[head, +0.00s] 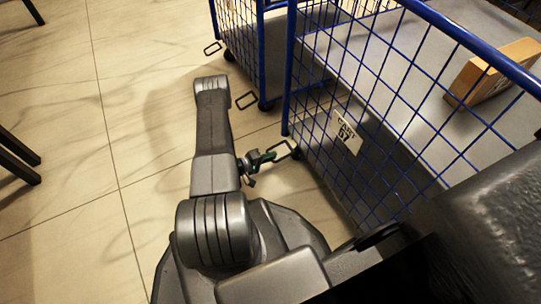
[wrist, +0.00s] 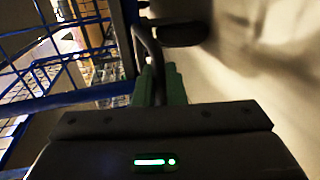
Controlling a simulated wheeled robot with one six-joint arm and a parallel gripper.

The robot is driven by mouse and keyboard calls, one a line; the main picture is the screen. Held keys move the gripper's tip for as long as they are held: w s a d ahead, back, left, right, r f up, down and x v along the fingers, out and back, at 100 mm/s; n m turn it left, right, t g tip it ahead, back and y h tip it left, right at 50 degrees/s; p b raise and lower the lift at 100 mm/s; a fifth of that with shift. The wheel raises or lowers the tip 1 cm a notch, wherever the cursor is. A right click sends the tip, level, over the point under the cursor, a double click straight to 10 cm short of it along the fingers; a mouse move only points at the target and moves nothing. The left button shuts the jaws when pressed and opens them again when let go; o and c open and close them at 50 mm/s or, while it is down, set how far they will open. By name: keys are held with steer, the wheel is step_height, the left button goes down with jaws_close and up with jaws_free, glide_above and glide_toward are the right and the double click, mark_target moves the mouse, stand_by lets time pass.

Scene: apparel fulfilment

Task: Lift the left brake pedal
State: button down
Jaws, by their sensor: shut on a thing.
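The brake pedal (head: 286,149) is a thin dark metal loop low at the near corner of the blue wire cart. My gripper (head: 268,156) has green fingertips and is shut on this loop. In the wrist view the dark pedal bar (wrist: 146,48) runs down to the two green fingers (wrist: 160,85) and passes between them. The fingers hide the gripped part. I cannot tell how far the pedal is raised, or for certain whether it is the left one.
The blue wire cart (head: 340,175) carries a white label (head: 347,132) and holds a cardboard box (head: 492,72). A second blue cart (head: 237,40) stands behind it. Other pedal loops (head: 246,99) (head: 212,48) stick out low. Dark furniture legs (head: 18,158) stand at the left. The tiled floor between is clear.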

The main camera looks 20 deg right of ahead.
step_height(320, 180, up, 3)
steer(key=y+p, duration=0.3)
steer(key=shift+d+r, duration=0.1)
steer(key=shift+r, duration=0.15)
steer(key=shift+d+r, duration=0.1)
steer(key=shift+r, duration=0.1)
steer(key=c, duration=1.6)
jaws_free()
steer(key=shift+o, duration=0.2)
steer(key=p+v, duration=0.4)
steer(key=v, duration=0.9)
steer(key=shift+a+r, duration=0.25)
steer(key=shift+r, duration=0.1)
steer(key=shift+w+d, duration=0.1)
